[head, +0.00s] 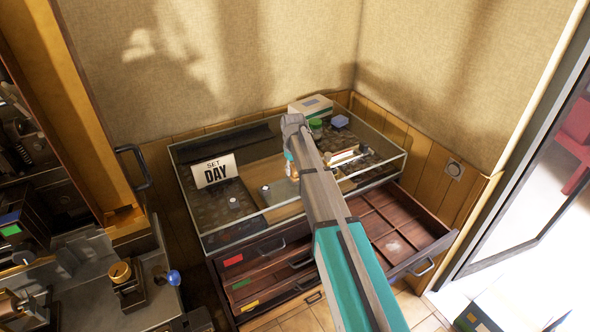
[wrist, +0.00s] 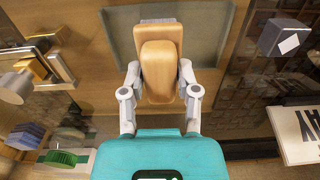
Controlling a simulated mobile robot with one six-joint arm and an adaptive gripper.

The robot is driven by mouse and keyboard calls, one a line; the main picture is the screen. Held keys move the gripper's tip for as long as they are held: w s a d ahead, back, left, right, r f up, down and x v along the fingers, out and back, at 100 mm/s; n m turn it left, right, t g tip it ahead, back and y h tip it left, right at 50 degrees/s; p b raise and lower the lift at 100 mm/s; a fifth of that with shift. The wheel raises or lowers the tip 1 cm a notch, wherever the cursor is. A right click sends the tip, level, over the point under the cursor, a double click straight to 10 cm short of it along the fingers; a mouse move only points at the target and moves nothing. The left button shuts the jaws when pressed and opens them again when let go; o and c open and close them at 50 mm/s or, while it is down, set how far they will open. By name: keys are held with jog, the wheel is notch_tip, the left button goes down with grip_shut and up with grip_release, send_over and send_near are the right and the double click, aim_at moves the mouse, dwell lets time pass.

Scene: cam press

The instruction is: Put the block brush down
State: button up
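The block brush (wrist: 158,75) is a tan wooden block with pale bristles at its far end, in the middle of the wrist view. My gripper (wrist: 161,78) has one finger on each side of it and is shut on it. Below the brush is a flat grey-green rectangle (wrist: 204,45) on a wooden surface (wrist: 90,20); I cannot tell whether the brush touches it. In the head view my arm hides most of the gripper and brush, over the glass-topped case (head: 215,223).
A "SET DAY" sign (head: 214,171) stands at the case's left; a box (head: 311,106), a green round item (head: 315,124) and a blue item (head: 340,121) are at its back. A dark block with a white diamond (wrist: 285,38) is right of the brush. A compartmented drawer (head: 398,246) stands open.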

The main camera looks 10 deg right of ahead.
aim_at(294, 168)
jog(key=o, duration=0.4)
jog(key=shift+c, duration=0.2)
jog(key=shift+r, duration=0.15)
notch_tip(294, 168, up, 12)
jog(key=p, duration=1.2)
dwell(0.6)
jog(key=s+m, duration=0.3)
jog(key=s, duration=2.6)
jog(key=shift+d+m, duration=0.25)
jog(key=shift+m, duration=0.05)
jog(key=shift+s, duration=0.1)
